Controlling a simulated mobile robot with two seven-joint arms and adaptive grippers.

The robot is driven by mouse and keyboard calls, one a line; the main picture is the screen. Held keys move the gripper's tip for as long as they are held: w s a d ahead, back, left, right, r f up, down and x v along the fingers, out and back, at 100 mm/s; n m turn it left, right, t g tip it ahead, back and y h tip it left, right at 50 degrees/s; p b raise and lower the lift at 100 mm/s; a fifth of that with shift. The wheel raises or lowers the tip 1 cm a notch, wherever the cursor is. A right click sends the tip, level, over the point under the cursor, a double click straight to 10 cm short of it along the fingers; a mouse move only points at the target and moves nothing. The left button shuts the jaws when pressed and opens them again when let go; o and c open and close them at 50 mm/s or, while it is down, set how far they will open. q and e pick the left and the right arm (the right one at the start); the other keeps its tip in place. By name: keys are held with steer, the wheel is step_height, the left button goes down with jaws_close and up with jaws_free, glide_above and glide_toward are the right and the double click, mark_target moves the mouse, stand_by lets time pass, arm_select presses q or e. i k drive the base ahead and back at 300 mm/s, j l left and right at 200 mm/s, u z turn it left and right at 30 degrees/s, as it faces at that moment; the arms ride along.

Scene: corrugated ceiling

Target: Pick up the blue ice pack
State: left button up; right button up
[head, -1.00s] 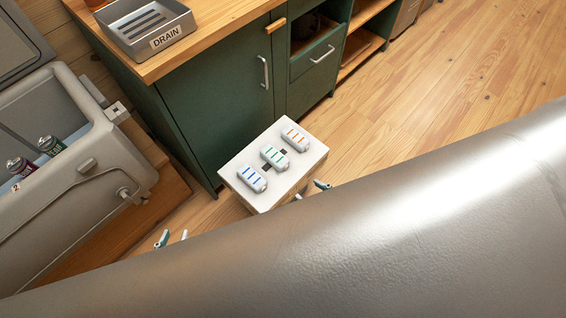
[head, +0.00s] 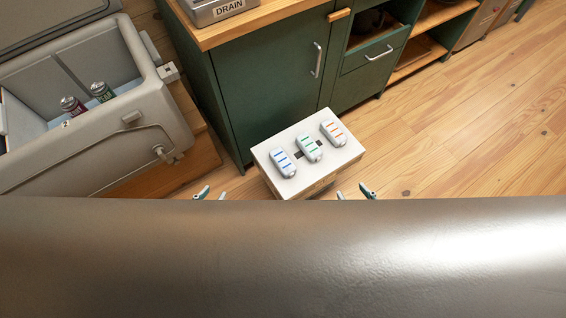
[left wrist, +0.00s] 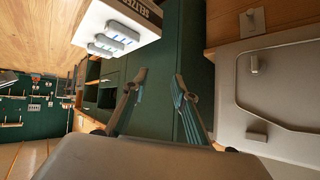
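The blue ice pack (head: 283,162), white with blue stripes, lies at the left end of the top of a white box (head: 291,191). A large grey surface hides the rest of both arms.
A green-striped pack (head: 309,148) and an orange-striped pack (head: 333,133) lie beside the blue one. An open cooler (head: 160,112) with cans stands at the left. A green cabinet (head: 265,90) stands behind the box. Wooden floor (head: 450,120) is clear at the right.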

mark_target(287, 168)
steer(key=j+z, duration=0.4)
steer(key=k+j+z, duration=0.1)
steer(key=j+z, duration=0.2)
steer(key=z, duration=0.15)
steer(key=k+j+z, duration=0.1)
steer(key=j+z, duration=0.3)
